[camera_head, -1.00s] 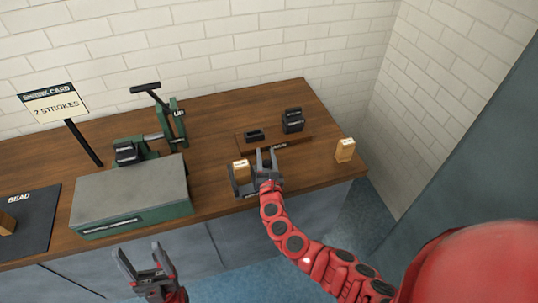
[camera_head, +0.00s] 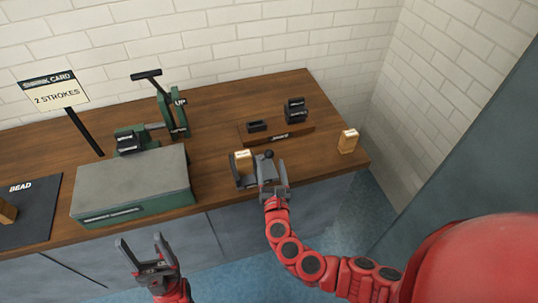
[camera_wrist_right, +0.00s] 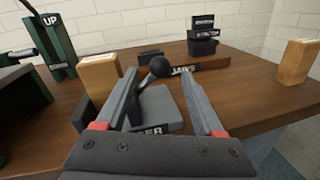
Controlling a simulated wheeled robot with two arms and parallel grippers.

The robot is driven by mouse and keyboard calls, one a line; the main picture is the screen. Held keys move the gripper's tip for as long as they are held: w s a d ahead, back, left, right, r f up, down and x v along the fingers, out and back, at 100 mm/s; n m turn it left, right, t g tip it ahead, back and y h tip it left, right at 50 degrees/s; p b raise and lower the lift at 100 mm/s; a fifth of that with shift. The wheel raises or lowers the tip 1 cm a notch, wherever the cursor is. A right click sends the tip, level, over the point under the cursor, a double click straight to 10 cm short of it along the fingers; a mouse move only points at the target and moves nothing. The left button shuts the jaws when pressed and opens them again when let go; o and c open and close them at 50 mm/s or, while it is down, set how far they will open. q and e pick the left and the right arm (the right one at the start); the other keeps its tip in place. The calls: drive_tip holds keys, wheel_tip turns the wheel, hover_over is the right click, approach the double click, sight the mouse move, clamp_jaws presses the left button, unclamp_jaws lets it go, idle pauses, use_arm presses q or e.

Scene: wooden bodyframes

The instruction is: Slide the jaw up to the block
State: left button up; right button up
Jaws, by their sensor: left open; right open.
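A pale wooden block (camera_head: 243,160) stands at the left end of a small grey device (camera_head: 240,183) near the bench's front edge. In the right wrist view the block (camera_wrist_right: 100,75) is left of the fingers, beside a grey sliding jaw (camera_wrist_right: 158,105) with a black ball knob (camera_wrist_right: 160,67). A label ending in "ER" is partly hidden. My right gripper (camera_head: 270,172) is open at the device, and the knob shows between its fingers; contact cannot be told. My left gripper (camera_head: 142,246) is open and empty in front of the bench.
A rack marked "JAWS" (camera_head: 290,135) holds black pieces behind. Another wooden block (camera_head: 348,141) stands at the right bench corner. A green press (camera_head: 172,115), a grey-topped green box (camera_head: 130,180), a "2 STROKES" card (camera_head: 55,92) and a dark "BEAD" mat (camera_head: 35,225) are left.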

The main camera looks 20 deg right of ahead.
drive_tip(key=s+a+b, duration=0.1)
drive_tip(key=s+b, duration=0.1)
drive_tip(key=s, duration=0.6)
drive_tip(key=shift+s+a, duration=0.25)
drive_tip(key=shift+s, duration=0.15)
